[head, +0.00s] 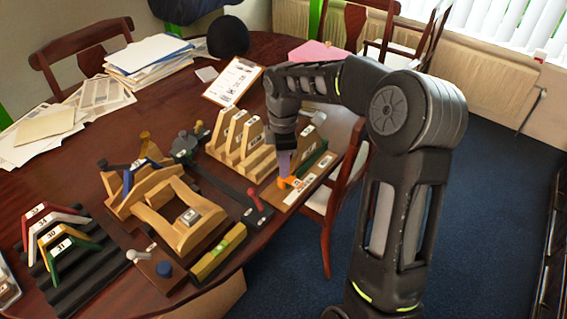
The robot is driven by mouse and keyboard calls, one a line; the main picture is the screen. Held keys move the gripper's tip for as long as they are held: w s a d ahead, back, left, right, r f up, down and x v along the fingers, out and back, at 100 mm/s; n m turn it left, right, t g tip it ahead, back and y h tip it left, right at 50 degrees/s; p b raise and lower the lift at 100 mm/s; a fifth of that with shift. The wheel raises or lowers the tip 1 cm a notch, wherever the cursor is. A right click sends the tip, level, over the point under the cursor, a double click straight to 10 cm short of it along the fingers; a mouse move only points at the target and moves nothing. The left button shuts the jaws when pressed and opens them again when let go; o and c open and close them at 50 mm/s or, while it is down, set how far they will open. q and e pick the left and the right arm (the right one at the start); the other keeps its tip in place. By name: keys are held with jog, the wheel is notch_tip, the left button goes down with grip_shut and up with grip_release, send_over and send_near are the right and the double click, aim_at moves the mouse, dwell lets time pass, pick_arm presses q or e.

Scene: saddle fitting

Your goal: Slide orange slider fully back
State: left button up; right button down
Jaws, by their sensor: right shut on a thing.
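The orange slider (290,183) sits on a wooden base board (307,184) near the right edge of the table. My right gripper (284,170) reaches down from above and is shut on the orange slider. The fingers hide part of the slider. A green strip (316,157) lies on the board behind it, and a white label shows at its front. My left gripper is not in view.
Numbered wooden uprights (237,137) stand just left of the slider. A red-handled dark bar (254,199) lies in front. A wooden saddle frame (165,205) and coloured angle pieces (62,243) fill the left. Papers (147,55) lie at the back.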

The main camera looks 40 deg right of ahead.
jog(key=shift+s+a, duration=0.25)
jog(key=shift+a, duration=0.6)
jog(key=shift+s+a, duration=0.25)
jog(key=shift+a, duration=0.55)
jog(key=shift+s+a, duration=0.25)
jog(key=shift+a, duration=0.6)
jog(key=c, duration=1.3)
grip_release()
jog(key=shift+a, duration=0.1)
jog(key=shift+o, duration=0.2)
jog(key=shift+r, duration=0.15)
jog(key=shift+r, duration=0.3)
notch_tip(320, 180, up, 7)
